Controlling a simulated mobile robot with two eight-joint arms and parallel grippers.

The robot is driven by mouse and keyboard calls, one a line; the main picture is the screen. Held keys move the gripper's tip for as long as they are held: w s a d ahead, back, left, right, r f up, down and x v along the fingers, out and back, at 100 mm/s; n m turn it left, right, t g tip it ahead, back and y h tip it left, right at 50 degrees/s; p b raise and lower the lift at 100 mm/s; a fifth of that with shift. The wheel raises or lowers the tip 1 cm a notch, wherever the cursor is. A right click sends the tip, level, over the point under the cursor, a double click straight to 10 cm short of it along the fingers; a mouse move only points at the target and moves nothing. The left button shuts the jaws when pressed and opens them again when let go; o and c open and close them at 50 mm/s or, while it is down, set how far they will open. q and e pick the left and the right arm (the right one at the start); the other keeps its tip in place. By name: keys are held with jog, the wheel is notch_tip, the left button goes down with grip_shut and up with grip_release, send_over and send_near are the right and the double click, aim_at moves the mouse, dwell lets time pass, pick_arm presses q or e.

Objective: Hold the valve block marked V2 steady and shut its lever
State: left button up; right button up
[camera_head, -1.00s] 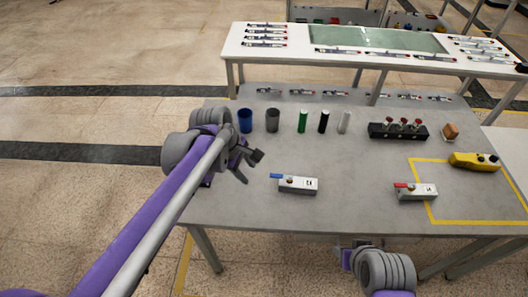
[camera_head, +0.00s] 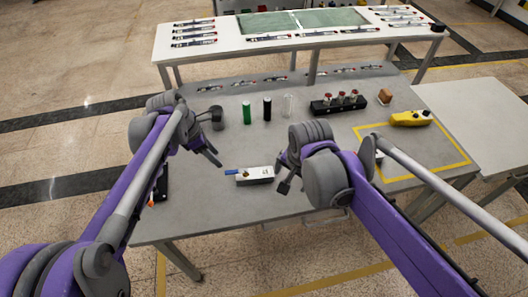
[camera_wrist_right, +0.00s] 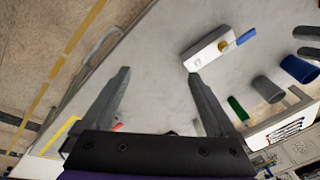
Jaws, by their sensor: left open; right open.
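A white valve block (camera_head: 258,175) with a blue lever (camera_head: 231,172) lies on the grey table; its marking is too small to read. The lever points left, roughly along the block. It also shows in the right wrist view (camera_wrist_right: 207,50), beyond one fingertip. My left gripper (camera_head: 212,153) is open above the table, to the block's left and apart from it. My right gripper (camera_head: 283,174) is open and empty just right of the block; the wrist view shows its spread fingers (camera_wrist_right: 158,85). A second block (camera_head: 378,155), with a red lever before, is mostly hidden behind my right arm.
A yellow controller (camera_head: 410,118) lies at the right. A dark object (camera_head: 161,184) lies at the left edge.

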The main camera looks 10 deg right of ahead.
jog(key=w+a+f+m+g, duration=0.1)
jog(key=w+a+m, duration=0.1)
jog(key=w+m, duration=0.4)
jog(key=m+g, duration=0.2)
jog(key=m, duration=0.1)
send_over(265, 172)
notch_tip(265, 172, down, 3)
jog(key=shift+f, duration=0.65)
notch_tip(265, 172, down, 10)
jog(key=shift+r, duration=0.15)
